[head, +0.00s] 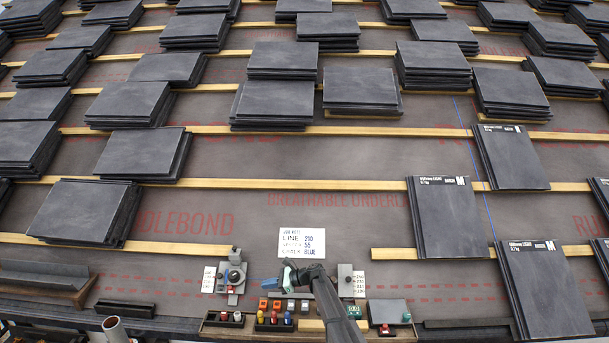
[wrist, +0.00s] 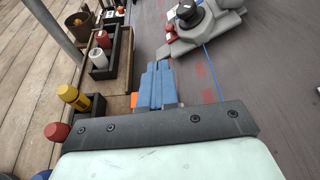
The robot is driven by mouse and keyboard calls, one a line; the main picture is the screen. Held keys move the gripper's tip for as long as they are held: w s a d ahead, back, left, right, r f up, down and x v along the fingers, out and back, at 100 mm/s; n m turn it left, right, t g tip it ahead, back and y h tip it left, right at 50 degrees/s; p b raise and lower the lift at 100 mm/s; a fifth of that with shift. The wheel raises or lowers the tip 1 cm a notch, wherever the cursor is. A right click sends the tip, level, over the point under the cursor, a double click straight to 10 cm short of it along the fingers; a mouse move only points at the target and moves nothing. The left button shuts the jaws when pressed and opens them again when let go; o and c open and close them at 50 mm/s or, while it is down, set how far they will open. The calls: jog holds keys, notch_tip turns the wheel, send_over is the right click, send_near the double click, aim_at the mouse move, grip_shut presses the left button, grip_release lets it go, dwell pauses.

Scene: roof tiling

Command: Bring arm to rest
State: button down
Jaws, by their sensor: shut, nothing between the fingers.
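My gripper (head: 268,282) is at the bottom centre of the head view, above the front edge of the roof and beside the small tool tray. In the wrist view its blue fingers (wrist: 158,88) are pressed together with nothing between them. My dark arm reaches in from the bottom of the head view.
A grey device with a black knob (head: 235,275) stands left of my gripper and a grey block (head: 350,281) right of it. Coloured bottles (head: 274,318) stand in the tray. A white note (head: 303,238) lies behind. Slate stacks (head: 276,100) rest on wooden battens. Bare underlay (head: 240,205) lies between.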

jog(key=s+d+r+n+t+h, duration=0.15)
jog(key=s+n, duration=0.25)
jog(key=s, duration=0.4)
jog(key=s+d+r+n+h, duration=0.1)
jog(key=s+d+n+h, duration=0.1)
jog(key=s+n, duration=0.35)
jog(key=s+d+f+n+g+h, duration=0.1)
jog(key=s+d+f+h, duration=0.1)
jog(key=s+d+f, duration=0.5)
jog(key=s+d+f+g+h, duration=0.1)
jog(key=s+d+f, duration=0.3)
jog(key=s, duration=0.5)
jog(key=s+d+f+n+g+h, duration=0.1)
jog(key=s+d+f+g+h, duration=0.1)
jog(key=s+d+f, duration=0.35)
jog(key=s+d+f+n+g+h, duration=0.1)
jog(key=s+d, duration=0.3)
jog(key=s, duration=0.7)
jog(key=s+d+f+n+g+h, duration=0.2)
jog(key=s+d, duration=0.3)
jog(key=s, duration=0.6)
jog(key=s+d+f+n+g+h, duration=0.2)
jog(key=s+d, duration=0.3)
jog(key=s, duration=0.6)
jog(key=shift+d+f, duration=0.2)
jog(key=shift+f, duration=0.2)
